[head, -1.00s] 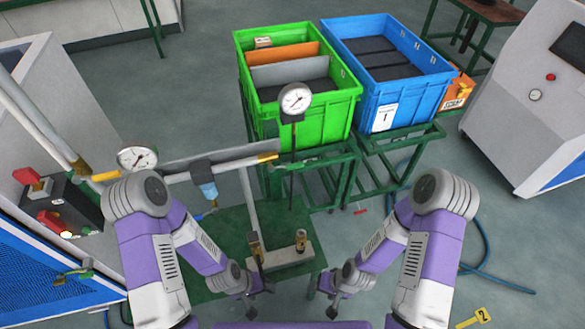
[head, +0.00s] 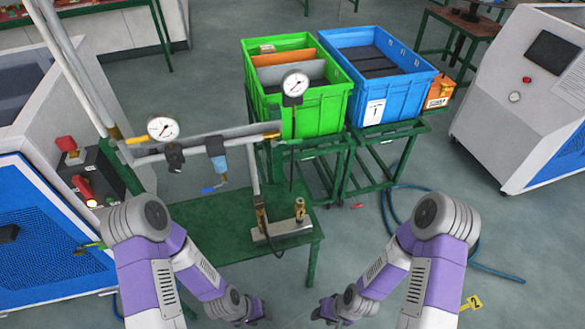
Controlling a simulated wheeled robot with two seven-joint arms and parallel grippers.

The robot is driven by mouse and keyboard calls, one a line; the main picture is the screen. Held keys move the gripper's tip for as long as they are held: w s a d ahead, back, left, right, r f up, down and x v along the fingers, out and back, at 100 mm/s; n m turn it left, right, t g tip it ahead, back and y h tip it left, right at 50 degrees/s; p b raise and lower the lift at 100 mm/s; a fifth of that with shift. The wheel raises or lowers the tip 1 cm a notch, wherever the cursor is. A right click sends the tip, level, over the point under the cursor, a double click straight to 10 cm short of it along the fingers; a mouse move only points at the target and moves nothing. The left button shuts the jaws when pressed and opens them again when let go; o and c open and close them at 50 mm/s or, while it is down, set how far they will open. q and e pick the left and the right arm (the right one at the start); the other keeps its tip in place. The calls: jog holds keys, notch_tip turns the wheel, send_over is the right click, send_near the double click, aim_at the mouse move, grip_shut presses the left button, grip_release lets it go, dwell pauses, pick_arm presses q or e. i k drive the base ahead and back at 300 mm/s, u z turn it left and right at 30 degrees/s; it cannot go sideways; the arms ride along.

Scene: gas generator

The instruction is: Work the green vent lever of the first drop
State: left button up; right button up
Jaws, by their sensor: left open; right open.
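A pipe run (head: 195,150) with two gauges stands over a green bench. A small green lever (head: 88,245) shows at the left, by the blue mesh cabinet and partly behind my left arm. I cannot tell whether it is the vent lever of the first drop. Yellow levers sit on the pipe at the left (head: 136,140) and right (head: 271,136), and a blue lever (head: 212,188) hangs below the blue-bodied filter (head: 217,155). My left gripper (head: 258,318) is open and empty, low in front of the bench. My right gripper (head: 323,316) is open and empty beside it. Neither touches a lever.
The green bench (head: 215,235) carries a block with brass fittings (head: 290,228). A green crate (head: 315,115) and a blue crate (head: 395,100) stand behind. A control box with red switches (head: 85,180) is at left. A blue hose (head: 440,250) lies on the floor right.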

aim_at(289, 142)
jog(key=k, duration=0.3)
jog(key=z, duration=1.45)
jog(key=i, duration=1.1)
jog(key=u, duration=1.15)
